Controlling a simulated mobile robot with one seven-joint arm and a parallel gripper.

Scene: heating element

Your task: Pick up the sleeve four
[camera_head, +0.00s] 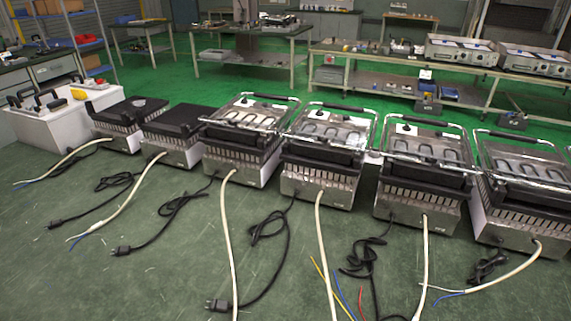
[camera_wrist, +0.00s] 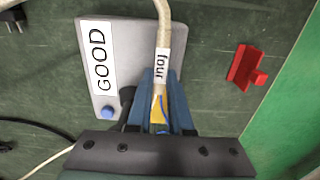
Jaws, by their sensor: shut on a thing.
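The sleeve four (camera_wrist: 165,30) is a beige braided tube with a white tag reading "four", seen in the wrist view. It runs down from the top edge to between the blue fingers of my gripper (camera_wrist: 161,82). My gripper is shut on it near the tag. Blue and yellow wire ends show between the fingers below. In the head view several beige sleeves hang from the grills to the floor; their tags are too small to read, and my gripper is not seen there.
A grey plate marked "GOOD" (camera_wrist: 127,34) with a blue button (camera_wrist: 108,112) lies behind the sleeve. A red bracket (camera_wrist: 246,68) is at its right. In the head view a row of grills (camera_head: 322,185) spans the middle, with black plug cords (camera_head: 270,225) on the green floor.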

